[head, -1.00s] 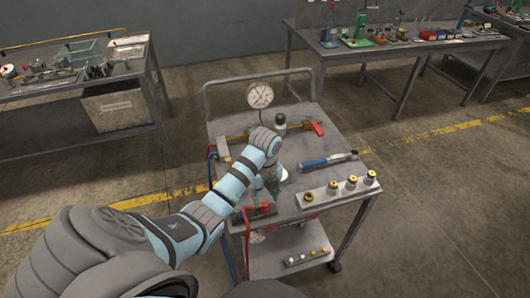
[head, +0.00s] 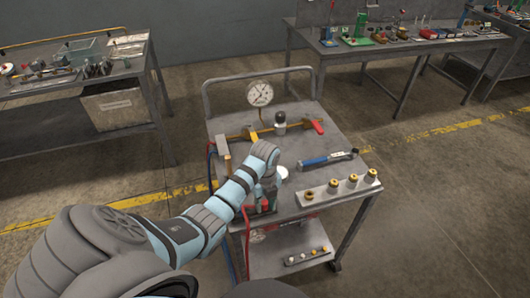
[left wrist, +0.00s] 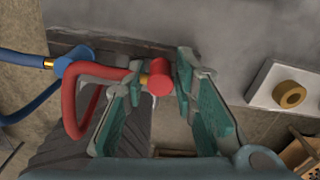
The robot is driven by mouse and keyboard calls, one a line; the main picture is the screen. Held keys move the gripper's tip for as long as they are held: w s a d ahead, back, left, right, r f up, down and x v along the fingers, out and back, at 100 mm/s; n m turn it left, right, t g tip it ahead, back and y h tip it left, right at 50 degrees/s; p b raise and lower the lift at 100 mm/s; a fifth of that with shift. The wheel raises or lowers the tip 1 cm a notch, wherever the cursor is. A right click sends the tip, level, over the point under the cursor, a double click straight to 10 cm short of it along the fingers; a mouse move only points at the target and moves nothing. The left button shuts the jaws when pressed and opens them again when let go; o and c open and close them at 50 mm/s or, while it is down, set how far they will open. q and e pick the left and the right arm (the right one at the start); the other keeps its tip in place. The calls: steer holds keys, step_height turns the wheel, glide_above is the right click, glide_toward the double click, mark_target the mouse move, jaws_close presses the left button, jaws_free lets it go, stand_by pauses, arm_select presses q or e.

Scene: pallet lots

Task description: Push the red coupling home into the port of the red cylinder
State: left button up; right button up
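The red coupling (left wrist: 158,82) is on the end of a red hose (left wrist: 80,98) in the left wrist view. It lies between the tips of my left gripper (left wrist: 161,70), close to both teal fingers. The fingers stand apart; a narrow gap seems to show on the right, and I see no clear grip. In the head view my left gripper (head: 268,198) is low at the cart's near edge, its fingers partly hidden by my wrist. I cannot make out the red cylinder or its port for certain. My right gripper is not in view.
A blue coupling (left wrist: 62,66) with a blue hose sits left of the red one. On the cart (head: 225,128) are a gauge (head: 259,93), a blue-handled tool (head: 326,160) and a light block (head: 316,200) with several brass-topped fittings.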

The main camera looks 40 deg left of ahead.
mark_target(265, 202)
arm_select(q)
jaws_close()
steer(key=shift+r, duration=0.1)
step_height(265, 202, up, 10)
steer(key=shift+f+p, duration=0.1)
steer(key=shift+p, duration=0.8)
steer(key=shift+f, duration=0.1)
